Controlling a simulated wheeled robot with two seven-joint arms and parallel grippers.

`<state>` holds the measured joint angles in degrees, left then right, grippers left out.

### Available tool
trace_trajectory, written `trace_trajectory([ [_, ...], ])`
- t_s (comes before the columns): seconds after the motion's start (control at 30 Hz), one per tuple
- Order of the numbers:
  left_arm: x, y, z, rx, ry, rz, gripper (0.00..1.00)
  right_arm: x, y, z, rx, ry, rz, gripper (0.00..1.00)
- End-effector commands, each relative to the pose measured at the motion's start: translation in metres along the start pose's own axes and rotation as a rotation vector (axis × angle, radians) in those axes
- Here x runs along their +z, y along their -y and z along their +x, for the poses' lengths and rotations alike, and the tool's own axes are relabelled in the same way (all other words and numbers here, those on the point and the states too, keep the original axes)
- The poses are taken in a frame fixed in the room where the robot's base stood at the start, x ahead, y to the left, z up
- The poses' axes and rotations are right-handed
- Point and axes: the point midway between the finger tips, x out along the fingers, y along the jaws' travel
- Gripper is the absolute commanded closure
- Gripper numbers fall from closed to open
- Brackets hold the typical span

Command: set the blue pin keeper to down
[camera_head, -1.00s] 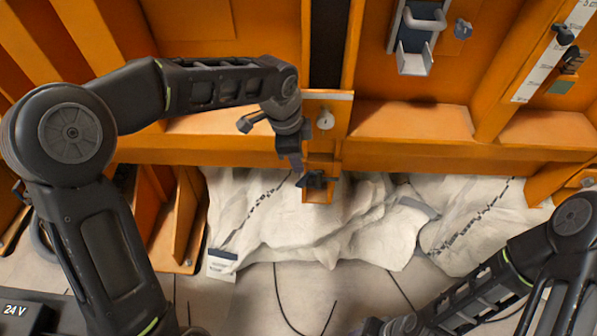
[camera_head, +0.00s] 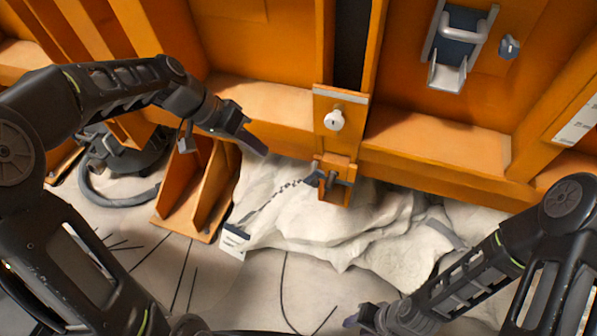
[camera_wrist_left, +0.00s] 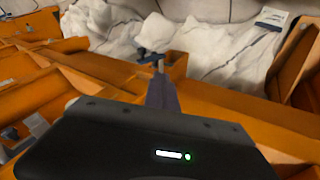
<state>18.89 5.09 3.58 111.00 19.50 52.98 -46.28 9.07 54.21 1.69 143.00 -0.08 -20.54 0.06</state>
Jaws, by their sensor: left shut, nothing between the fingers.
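A small dark blue-grey pin piece (camera_head: 331,180), which looks like the blue pin keeper, sits at the orange bracket (camera_head: 341,194) at the bottom of the centre post. In the left wrist view a blue lever-like piece (camera_wrist_left: 148,57) shows beside the same bracket, beyond my fingers. Whether it is up or down I cannot tell for sure. My left gripper (camera_head: 256,146) is shut and empty, left of the bracket and apart from it; its fingers also show in the left wrist view (camera_wrist_left: 162,94). My right gripper (camera_head: 362,319) is low in the head view, far from the bracket; its jaws are unclear.
A white round knob (camera_head: 334,120) is on the post above the bracket. A latch with a grey handle (camera_head: 461,45) and a blue-grey knob (camera_head: 508,46) are at upper right. Pale crumpled sheeting (camera_head: 345,235) lies below. An orange ledge (camera_head: 435,130) runs across.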

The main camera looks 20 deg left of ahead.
Motion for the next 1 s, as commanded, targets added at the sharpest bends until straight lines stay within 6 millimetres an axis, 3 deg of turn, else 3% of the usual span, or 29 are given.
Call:
trace_trajectory([
  [0.37,0.000,0.000,0.015,0.001,0.003,0.003,1.00,0.000,0.000,-0.001,0.000,0.000,0.000,0.64],
  [0.83,0.001,-0.001,0.102,0.002,0.005,0.004,1.00,0.000,0.003,-0.007,0.000,0.000,0.000,0.64],
  [1.0,0.001,-0.023,0.116,0.001,0.004,0.005,1.00,0.000,0.005,-0.015,0.000,0.000,0.000,0.64],
])
